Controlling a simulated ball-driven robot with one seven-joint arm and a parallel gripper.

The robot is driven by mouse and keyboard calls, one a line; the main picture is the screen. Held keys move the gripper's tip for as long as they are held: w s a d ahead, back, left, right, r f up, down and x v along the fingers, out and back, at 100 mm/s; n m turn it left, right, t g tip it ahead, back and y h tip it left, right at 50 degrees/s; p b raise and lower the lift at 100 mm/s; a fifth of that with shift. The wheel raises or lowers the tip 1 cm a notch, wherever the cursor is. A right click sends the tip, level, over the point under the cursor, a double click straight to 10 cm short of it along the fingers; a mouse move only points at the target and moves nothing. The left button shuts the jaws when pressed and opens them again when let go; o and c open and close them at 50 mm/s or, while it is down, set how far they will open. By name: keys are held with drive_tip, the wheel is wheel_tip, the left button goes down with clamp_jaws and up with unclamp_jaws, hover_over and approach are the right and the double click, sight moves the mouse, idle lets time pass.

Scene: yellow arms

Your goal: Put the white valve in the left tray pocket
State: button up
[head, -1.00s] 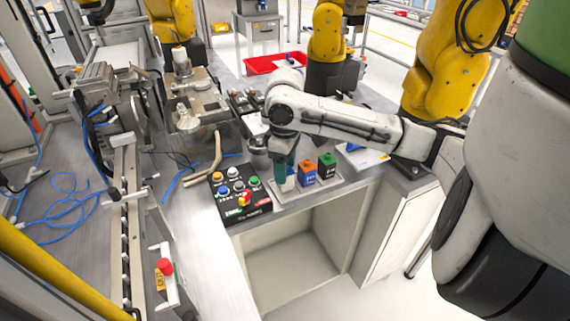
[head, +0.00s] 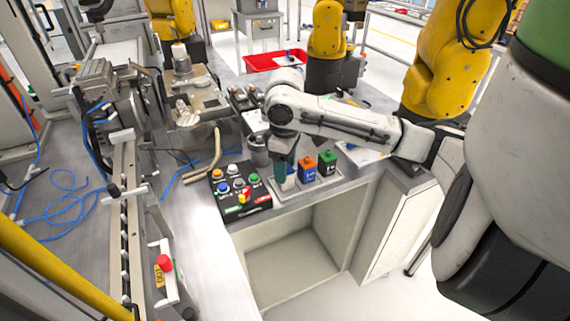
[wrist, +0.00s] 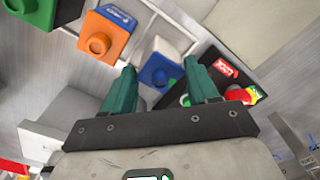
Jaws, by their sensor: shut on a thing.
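The white valve (head: 290,179) stands at the left end of a short row of valves in the head view, partly behind my fingers. The grey tray (head: 318,186) lies under the row at the counter's front edge. The valve is at its left end; I cannot tell whether it is fully seated in the pocket.
An orange-and-blue valve (head: 308,169) and a green-and-black valve (head: 327,163) stand close on the right. A black button box (head: 240,192) is close on the left. The counter drops off in front to an open cabinet.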

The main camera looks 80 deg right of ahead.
drive_tip(key=shift+f, duration=0.1)
drive_tip(key=o, duration=1.2)
wheel_tip(320, 180, up, 11)
drive_tip(key=shift+f+p, duration=0.1)
drive_tip(key=shift+p, duration=0.25)
